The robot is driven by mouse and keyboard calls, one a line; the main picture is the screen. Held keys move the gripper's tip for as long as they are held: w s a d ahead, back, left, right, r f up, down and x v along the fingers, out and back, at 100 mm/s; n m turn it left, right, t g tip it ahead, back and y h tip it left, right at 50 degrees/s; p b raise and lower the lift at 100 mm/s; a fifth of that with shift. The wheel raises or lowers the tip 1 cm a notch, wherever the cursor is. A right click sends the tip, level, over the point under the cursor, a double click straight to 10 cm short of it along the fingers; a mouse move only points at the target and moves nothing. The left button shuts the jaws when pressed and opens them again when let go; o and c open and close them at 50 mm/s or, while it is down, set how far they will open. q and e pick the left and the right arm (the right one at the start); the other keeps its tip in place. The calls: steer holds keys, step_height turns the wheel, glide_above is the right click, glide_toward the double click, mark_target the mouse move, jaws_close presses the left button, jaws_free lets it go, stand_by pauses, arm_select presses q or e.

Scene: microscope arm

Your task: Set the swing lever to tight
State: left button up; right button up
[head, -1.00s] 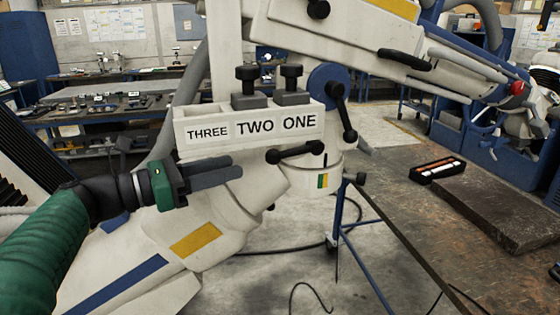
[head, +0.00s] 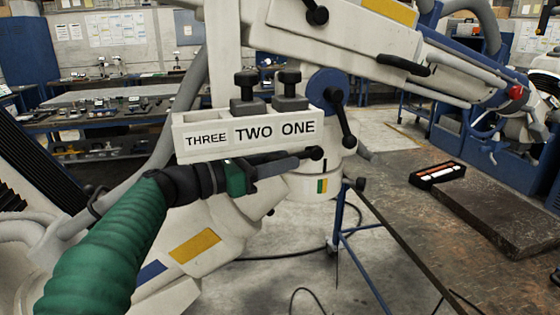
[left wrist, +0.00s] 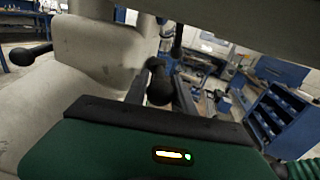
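A black lever with a ball knob (head: 316,153) sits under the white box marked THREE TWO ONE (head: 250,131), just above the white collar (head: 318,184) with its green and yellow mark. My left gripper (head: 297,163) reaches in from the left under the box, its fingers along this lever and covering most of it. In the left wrist view the ball knob (left wrist: 160,88) shows between the two dark fingers (left wrist: 162,95), which stand apart. Whether they touch the lever I cannot tell. No "tight" wording is readable. My right gripper is not in view.
A blue disc (head: 326,87) with a second black lever (head: 342,115) is close above right. Two black knobs (head: 246,84) stand on the box. The white microscope arm (head: 360,45) spans overhead. A workbench (head: 480,200) lies to the right.

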arm_select(q)
jaws_close()
stand_by(1.1)
